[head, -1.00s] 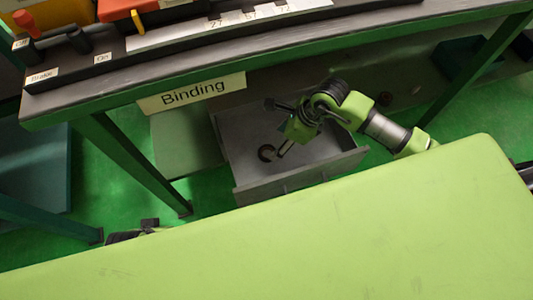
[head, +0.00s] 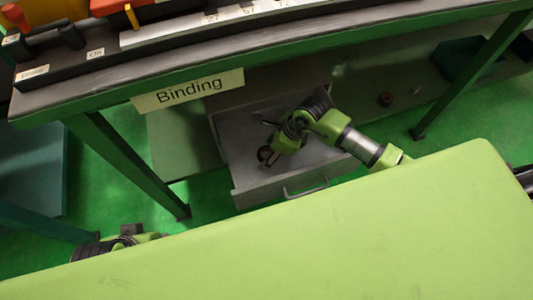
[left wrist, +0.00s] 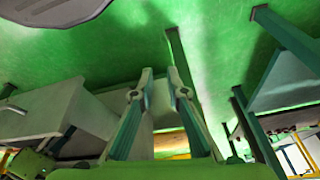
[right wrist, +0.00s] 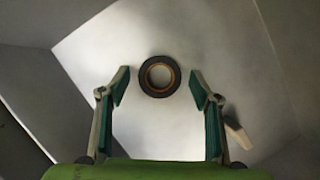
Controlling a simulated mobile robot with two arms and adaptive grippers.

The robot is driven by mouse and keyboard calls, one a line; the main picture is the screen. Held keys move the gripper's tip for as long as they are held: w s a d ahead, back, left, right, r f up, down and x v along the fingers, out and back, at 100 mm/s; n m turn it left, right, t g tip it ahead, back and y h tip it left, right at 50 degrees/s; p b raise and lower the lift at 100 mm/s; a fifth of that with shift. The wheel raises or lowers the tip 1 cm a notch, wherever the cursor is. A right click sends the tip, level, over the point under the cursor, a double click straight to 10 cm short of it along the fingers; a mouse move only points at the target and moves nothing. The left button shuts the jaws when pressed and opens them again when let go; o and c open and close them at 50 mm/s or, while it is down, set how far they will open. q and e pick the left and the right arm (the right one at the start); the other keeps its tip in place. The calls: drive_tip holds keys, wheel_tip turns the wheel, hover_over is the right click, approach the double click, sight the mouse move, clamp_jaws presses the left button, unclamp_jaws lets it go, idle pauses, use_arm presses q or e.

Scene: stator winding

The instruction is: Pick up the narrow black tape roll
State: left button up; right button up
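A narrow black tape roll (right wrist: 159,76) with a brown inner core lies flat on the drawer floor in the right wrist view. It sits just ahead of and between the open fingers of my right gripper (right wrist: 158,86), touching neither. In the head view the roll (head: 264,154) is a small dark ring in the open drawer, partly hidden by my right gripper (head: 268,142). My left gripper (left wrist: 159,82) is open and empty, away from the drawer, with green floor beyond it.
The open grey drawer (head: 240,194) hangs under the bench marked Binding (head: 188,92); its walls surround my right gripper. A small light block (right wrist: 238,135) lies right of the right fingers. Small round items (head: 385,99) sit on the lower shelf.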

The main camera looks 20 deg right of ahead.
drive_tip(key=c, duration=0.8)
